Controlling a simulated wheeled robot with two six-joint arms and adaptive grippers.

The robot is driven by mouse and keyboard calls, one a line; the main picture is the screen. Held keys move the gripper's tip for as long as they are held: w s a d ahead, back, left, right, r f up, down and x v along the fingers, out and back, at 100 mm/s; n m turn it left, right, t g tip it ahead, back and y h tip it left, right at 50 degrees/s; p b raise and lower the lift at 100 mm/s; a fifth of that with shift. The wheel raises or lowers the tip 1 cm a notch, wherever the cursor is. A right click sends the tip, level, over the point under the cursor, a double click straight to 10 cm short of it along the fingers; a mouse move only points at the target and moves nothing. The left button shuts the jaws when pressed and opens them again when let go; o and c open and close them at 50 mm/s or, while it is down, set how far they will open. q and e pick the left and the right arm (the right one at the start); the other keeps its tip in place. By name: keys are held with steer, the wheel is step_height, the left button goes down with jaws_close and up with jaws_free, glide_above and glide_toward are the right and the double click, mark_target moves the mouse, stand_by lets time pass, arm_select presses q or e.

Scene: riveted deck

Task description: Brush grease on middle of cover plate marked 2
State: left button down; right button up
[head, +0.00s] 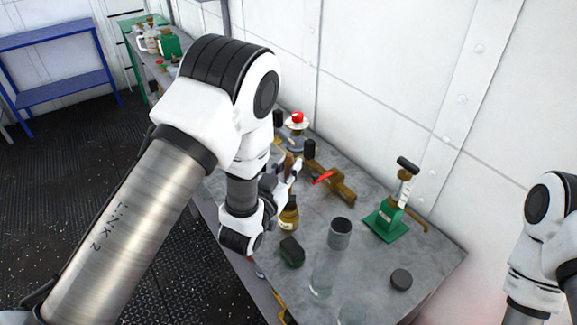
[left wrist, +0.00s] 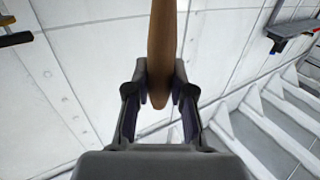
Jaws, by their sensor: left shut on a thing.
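My left gripper (head: 291,172) is above the far-left part of the grey bench, beside a cluster of brass-coloured fittings. In the left wrist view the same gripper (left wrist: 160,88) is shut on a brown wooden handle (left wrist: 162,45), seemingly the brush's. Its bristle end is out of that view, and the tool is too small to make out in the head view. I cannot pick out a cover plate marked 2; my left arm hides part of the bench. A brown jar with a pale label (head: 289,217) stands just below the gripper. My right gripper is out of view.
A white wall closes the back.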

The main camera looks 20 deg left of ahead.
mark_target(289, 155)
arm_select(q)
steer(key=shift+f+b, duration=0.35)
steer(key=shift+b, duration=0.05)
stand_by(1.3)
steer(key=shift+r+p, duration=2.35)
steer(key=shift+r, duration=1.25)
steer(key=shift+f, duration=0.1)
